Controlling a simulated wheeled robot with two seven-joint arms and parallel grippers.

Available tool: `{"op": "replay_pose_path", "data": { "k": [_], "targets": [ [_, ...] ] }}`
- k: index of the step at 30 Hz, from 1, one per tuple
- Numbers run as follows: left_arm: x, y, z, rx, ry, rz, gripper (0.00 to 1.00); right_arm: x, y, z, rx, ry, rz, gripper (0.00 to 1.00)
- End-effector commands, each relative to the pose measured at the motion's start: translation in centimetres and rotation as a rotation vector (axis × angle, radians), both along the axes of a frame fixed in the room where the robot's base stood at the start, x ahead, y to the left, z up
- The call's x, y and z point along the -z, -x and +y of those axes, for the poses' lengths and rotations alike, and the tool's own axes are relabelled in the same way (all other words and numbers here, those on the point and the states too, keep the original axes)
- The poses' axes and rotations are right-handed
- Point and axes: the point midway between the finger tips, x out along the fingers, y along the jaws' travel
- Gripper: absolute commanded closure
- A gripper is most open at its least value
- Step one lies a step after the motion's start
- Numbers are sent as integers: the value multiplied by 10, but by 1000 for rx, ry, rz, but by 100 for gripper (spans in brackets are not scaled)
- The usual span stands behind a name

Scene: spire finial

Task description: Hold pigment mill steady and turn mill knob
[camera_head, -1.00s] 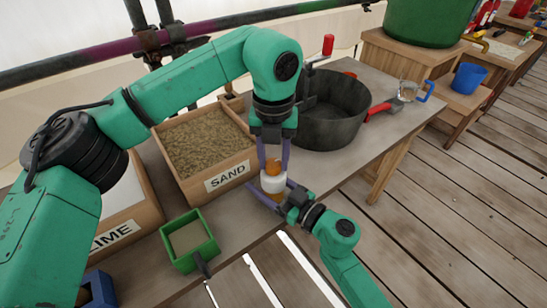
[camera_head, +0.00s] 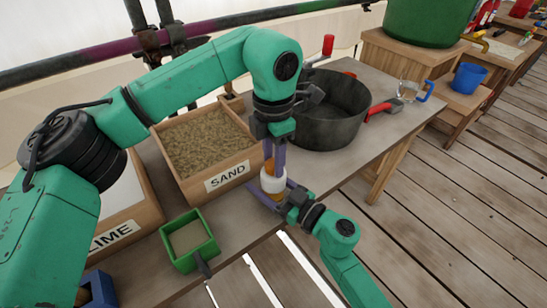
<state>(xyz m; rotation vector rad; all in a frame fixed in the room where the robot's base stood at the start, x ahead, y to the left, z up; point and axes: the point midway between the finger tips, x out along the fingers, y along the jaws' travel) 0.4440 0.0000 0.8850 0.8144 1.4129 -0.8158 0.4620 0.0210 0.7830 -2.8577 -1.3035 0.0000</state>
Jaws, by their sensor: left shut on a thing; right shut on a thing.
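The pigment mill (camera_head: 272,183) is a small white cylinder with an orange top, near the front edge of the table. My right gripper (camera_head: 272,193) comes in low from the right, shut on the white body with its purple fingers around it. My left gripper (camera_head: 274,166) points down from above, shut on the orange mill knob (camera_head: 267,168). Its fingers now hide much of the knob. The mill looks upright.
A wooden sand box (camera_head: 212,150) stands left of the mill, with a lime box (camera_head: 125,220) further left. A green-rimmed tray (camera_head: 190,240) sits in front. A dark pot (camera_head: 330,108) with a red handle stands behind right.

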Motion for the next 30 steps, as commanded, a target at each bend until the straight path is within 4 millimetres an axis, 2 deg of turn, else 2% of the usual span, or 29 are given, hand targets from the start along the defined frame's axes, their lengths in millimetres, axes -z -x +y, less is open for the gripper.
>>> {"op": "replay_pose_path", "data": {
  "k": [30],
  "targets": [
    [-1,-1,1,959,-2,-3,100,2,0,-1,2,2,3,92]
  ]
}}
